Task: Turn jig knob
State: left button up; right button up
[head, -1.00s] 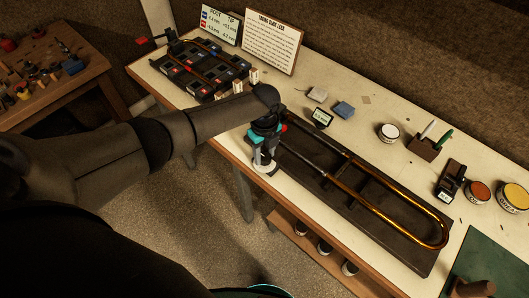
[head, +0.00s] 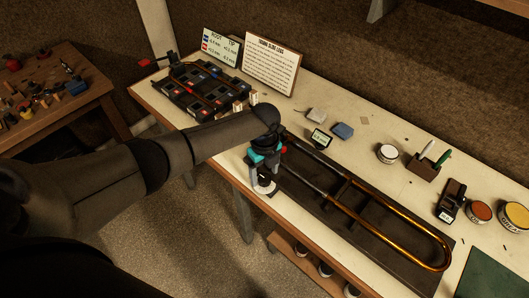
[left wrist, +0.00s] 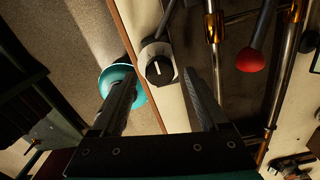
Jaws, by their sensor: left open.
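The jig knob (left wrist: 159,70) is black with a white pointer line, on a round white base at the bench's front edge. In the left wrist view its pointer runs nearly straight up the picture. In the head view the knob (head: 265,181) sits just below my left gripper (head: 263,175). My left gripper (left wrist: 159,82) is open, with one finger on each side of the knob in the left wrist view. I cannot tell whether the fingers touch it. The dark jig board (head: 388,246) carries a brass slide (head: 385,217). My right gripper is not in view.
A red ball-ended lever (left wrist: 250,61) stands beside the knob, close to my right-hand finger in the left wrist view. Behind the jig are a small display (head: 321,139), a blue block (head: 343,131) and a white tin (head: 387,153). The floor before the bench is clear.

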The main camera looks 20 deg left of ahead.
aim_at(264, 177)
pick_arm(q)
notch_tip(264, 177, up, 14)
jog(key=shift+p, duration=0.4)
dwell(0.3)
